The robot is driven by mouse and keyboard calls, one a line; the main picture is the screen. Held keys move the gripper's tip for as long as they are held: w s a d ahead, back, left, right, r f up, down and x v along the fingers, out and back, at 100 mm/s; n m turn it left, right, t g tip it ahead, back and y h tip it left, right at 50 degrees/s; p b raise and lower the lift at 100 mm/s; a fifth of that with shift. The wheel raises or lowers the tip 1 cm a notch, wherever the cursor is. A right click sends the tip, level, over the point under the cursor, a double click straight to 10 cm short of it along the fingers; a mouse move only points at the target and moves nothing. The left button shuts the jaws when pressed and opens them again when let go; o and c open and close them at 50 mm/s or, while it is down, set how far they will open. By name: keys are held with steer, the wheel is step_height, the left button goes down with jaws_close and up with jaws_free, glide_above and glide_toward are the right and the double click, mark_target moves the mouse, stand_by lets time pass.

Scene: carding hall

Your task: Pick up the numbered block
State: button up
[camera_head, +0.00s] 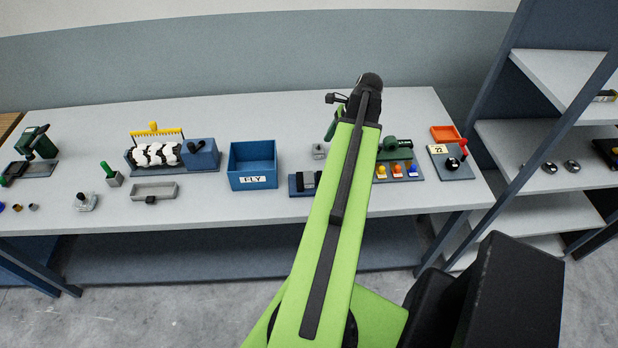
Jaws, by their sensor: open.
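I cannot make out a separate numbered block for certain. A small pale piece marked "22" (438,149) is at the right of the bench, on a grey plate (456,173) with a black knob and a red-topped lever. It is too small to tell whether it is a loose block or a fixed label. My green arm reaches up over the bench's right half, left of that plate.
A blue bin (252,156) labelled FLY stands mid-bench. A grey tray (154,191), a carding device with white rolls (156,155) and a green machine (39,142) are to the left. A button panel (397,172) and an orange tray (445,133) are right. Shelves (540,140) stand beyond.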

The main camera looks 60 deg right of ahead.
steer(key=b, duration=1.1)
glide_above(310, 176)
steer(key=s, duration=0.3)
steer(key=f, duration=1.1)
steer(key=shift+w+d, duration=0.2)
steer(key=shift+d, duration=0.1)
steer(key=shift+w+a+f, duration=0.1)
steer(key=shift+w+f, duration=0.05)
steer(key=shift+f, duration=0.15)
steer(key=shift+w+r, duration=0.1)
steer(key=b+x, duration=0.5)
steer(key=shift+w+d, duration=0.2)
jaws_close()
